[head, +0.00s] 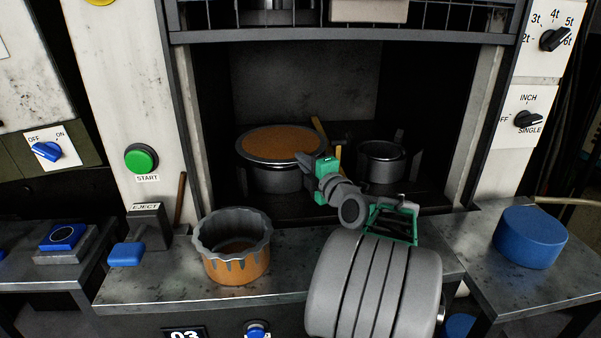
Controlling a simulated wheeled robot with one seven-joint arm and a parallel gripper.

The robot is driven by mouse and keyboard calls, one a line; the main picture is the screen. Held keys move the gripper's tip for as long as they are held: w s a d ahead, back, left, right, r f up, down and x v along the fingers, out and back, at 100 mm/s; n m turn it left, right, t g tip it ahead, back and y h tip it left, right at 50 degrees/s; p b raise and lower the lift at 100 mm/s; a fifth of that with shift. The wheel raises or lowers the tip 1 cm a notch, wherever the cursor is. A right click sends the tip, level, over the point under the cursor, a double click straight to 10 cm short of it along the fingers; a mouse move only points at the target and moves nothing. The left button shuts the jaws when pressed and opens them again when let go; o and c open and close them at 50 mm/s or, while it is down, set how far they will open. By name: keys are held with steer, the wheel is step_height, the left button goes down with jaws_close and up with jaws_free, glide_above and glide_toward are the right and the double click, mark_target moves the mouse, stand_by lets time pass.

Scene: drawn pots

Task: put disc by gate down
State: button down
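A flat orange-brown disc (279,140) lies level inside the press opening, within a grey rim on top of a round grey die (275,179). My gripper (322,150), grey and green, reaches into the opening at the disc's right edge. Slim orange pieces show beside that edge, one above and one below; whether they are my fingers, and whether they touch the disc, I cannot tell. The barred gate (460,18) is raised across the top of the opening. My grey arm covers part of the bench front.
A ragged-rimmed pot (234,251), orange-brown below and grey above, stands on the bench (150,285) left of my arm. A smaller grey cylinder (381,163) stands inside the press at right. A blue round block (530,237) sits on the right table. The side posts bound the opening.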

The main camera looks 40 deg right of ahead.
steer(key=f, duration=0.2)
steer(key=w+f, duration=0.1)
steer(key=shift+d+f, duration=0.1)
steer(key=shift+f, duration=0.4)
steer(key=shift+f+b, duration=0.2)
steer(key=shift+b, duration=0.2)
steer(key=c, duration=1.6)
jaws_free()
steer(key=shift+c, duration=0.2)
steer(key=shift+r, duration=0.1)
